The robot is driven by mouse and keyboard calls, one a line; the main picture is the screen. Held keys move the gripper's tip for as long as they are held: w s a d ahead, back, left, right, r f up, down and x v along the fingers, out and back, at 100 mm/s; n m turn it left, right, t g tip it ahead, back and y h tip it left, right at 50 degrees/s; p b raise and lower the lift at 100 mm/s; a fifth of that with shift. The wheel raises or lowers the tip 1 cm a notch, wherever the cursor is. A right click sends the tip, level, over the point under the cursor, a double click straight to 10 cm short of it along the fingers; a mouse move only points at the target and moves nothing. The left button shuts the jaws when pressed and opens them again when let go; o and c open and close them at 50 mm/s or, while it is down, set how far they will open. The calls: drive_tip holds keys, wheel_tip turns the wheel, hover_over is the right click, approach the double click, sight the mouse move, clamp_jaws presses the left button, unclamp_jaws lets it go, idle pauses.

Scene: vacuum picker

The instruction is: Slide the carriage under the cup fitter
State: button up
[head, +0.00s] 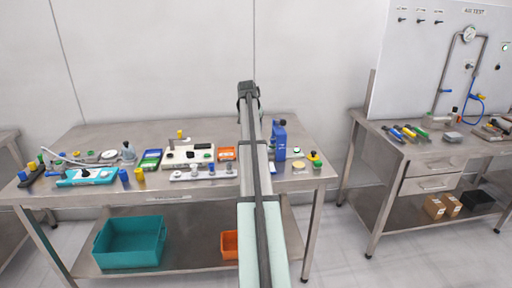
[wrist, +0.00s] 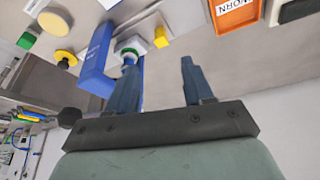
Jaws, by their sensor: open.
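The tall blue stand (head: 279,142), which I take to be the cup fitter, is at the right end of the main bench, just right of my arm. In the wrist view the blue stand (wrist: 97,62) lies left of my fingers. A pale block with a green and blue round part (wrist: 129,48) sits beside it, partly behind my left finger; it may be the carriage, but I cannot tell. My gripper (wrist: 158,65) is open, with nothing between its fingers. In the head view my gripper (head: 248,90) is high over the back of the bench, its fingers not clear.
An orange labelled tray (wrist: 236,14) and a yellow cube (wrist: 160,37) lie near the stand. Yellow and green knobs (head: 314,158) are at the bench's right end. A white fixture (head: 187,156) and several small parts crowd the bench left of my arm. A teal bin (head: 130,243) is below.

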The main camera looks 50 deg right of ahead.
drive_tip(key=shift+m, duration=0.4)
drive_tip(key=x, duration=1.4)
drive_tip(key=shift+w+d+r, duration=0.15)
drive_tip(key=shift+d, duration=0.05)
drive_tip(key=shift+c, duration=0.3)
clamp_jaws()
